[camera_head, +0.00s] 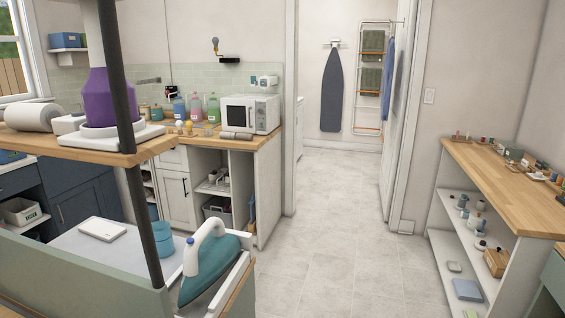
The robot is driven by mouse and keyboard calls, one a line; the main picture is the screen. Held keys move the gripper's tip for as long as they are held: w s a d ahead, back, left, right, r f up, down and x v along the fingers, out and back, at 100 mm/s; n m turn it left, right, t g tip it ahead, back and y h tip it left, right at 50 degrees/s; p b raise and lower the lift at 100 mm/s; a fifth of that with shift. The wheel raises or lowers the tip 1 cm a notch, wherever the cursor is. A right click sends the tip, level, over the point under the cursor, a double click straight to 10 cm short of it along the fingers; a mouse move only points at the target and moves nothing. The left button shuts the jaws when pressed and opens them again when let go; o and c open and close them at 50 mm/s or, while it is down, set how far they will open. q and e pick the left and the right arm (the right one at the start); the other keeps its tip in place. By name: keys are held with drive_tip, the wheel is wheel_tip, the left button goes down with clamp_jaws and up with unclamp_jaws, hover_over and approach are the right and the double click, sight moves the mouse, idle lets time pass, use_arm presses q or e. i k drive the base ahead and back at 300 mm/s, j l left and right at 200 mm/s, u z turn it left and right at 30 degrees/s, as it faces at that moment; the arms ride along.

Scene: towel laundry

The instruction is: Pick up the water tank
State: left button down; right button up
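No object is plainly marked as a water tank. A purple translucent vessel (107,97) with a pale upper part stands upright on a white base (108,136), on a wooden shelf at the left; it may be the tank, but I cannot tell for sure. A dark pole (136,205) crosses in front of it and hides part of its right side. A white and teal iron (209,262) is at the bottom centre. Neither of my grippers is in view.
A wooden counter (268,142) carries a white microwave (250,113) and several coloured bottles. A paper roll (33,118) lies left of the purple vessel. A wooden-topped shelf unit (505,183) with small items stands at the right. The middle floor (335,235) is clear towards the doorway.

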sight(162, 232)
drive_tip(key=k+l+u, duration=0.15)
drive_tip(key=u, duration=0.35)
drive_tip(key=k+l+u, duration=0.2)
drive_tip(key=l+u, duration=0.25)
drive_tip(key=i+l+z, duration=0.95)
drive_tip(key=i+l, duration=0.2)
drive_tip(key=i, duration=0.15)
drive_tip(key=i+l+u, duration=0.1)
drive_tip(key=i, duration=0.4)
drive_tip(key=i+l+u, duration=0.15)
drive_tip(key=i, duration=0.3)
drive_tip(key=i+l+u, duration=0.1)
drive_tip(key=i, duration=0.4)
drive_tip(key=i+u, duration=0.3)
drive_tip(key=u, duration=0.2)
drive_tip(key=i+l+u, duration=0.15)
drive_tip(key=u, duration=0.3)
drive_tip(key=i+l+u, duration=0.25)
drive_tip(key=u, duration=0.25)
drive_tip(key=i, duration=0.15)
